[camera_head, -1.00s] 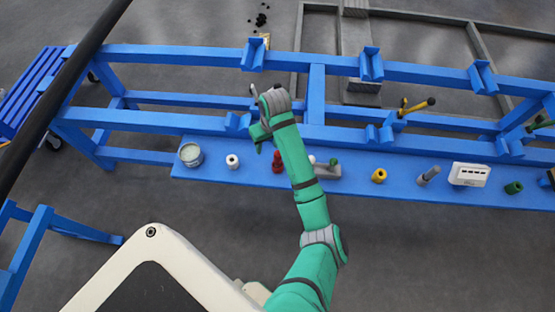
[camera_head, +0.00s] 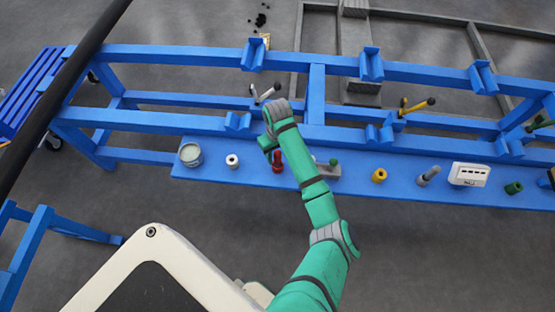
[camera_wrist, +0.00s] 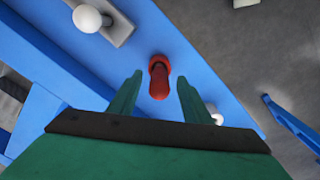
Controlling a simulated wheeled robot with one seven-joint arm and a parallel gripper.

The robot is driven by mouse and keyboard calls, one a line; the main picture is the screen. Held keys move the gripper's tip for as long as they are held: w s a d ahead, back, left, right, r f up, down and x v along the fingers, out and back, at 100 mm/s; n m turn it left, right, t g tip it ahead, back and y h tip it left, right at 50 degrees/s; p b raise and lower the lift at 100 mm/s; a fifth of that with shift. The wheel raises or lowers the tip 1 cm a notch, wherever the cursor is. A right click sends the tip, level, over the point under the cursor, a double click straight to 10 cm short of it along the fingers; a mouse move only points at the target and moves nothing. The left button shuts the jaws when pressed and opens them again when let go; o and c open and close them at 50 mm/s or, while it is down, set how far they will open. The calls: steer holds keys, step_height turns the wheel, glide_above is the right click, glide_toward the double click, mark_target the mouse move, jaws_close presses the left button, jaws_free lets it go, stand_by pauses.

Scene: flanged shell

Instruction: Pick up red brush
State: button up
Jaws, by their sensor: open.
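The red brush (camera_head: 277,162) stands on the blue shelf (camera_head: 215,170) of the bench, partly close behind my arm in the head view. In the wrist view the red brush (camera_wrist: 159,78) lies between and beyond the tips of my gripper's two green fingers. My gripper (camera_wrist: 155,88) is open, with a clear gap on both sides of the brush. In the head view my gripper (camera_head: 272,150) is above the shelf by the brush, and its fingers are hard to make out.
A white roll (camera_head: 232,161) and a tin (camera_head: 190,154) stand left of the brush. Blue bench rails (camera_head: 200,124) run behind.

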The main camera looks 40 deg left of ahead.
steer(key=shift+f, duration=1.35)
steer(key=shift+c, duration=0.6)
jaws_close()
step_height(320, 180, up, 10)
steer(key=shift+r, duration=0.1)
